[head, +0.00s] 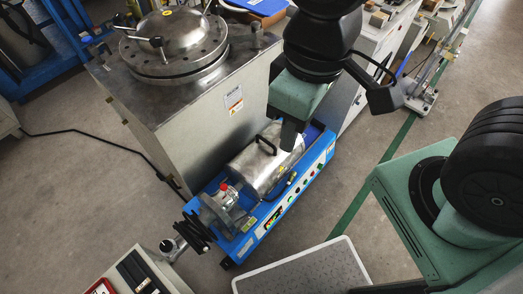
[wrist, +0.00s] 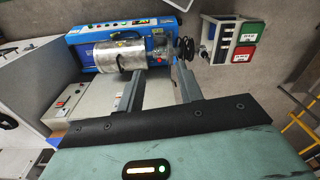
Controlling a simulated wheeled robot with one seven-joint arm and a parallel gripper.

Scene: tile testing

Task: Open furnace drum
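The furnace drum (head: 252,172) is a shiny metal cylinder with a black handle (head: 266,145) on top. It lies on a blue machine base (head: 262,222) with buttons along its side, and appears closed. The wrist view also shows the drum (wrist: 112,53) and its dark handle (wrist: 124,56), beyond the fingertips. My gripper (wrist: 158,70) is open, its two grey fingers apart with nothing between them. In the head view my gripper (head: 291,132) hangs near the handle end of the drum and covers part of the drum's back end. I cannot tell how high it is above the drum.
A steel cabinet (head: 205,135) with a round bolted lid (head: 172,40) stands directly behind and left of the blue machine. A metal valve part with a red cap (head: 223,187) sits at its left end. A pale tray (head: 305,275) is in front. Open floor (head: 385,225) lies right.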

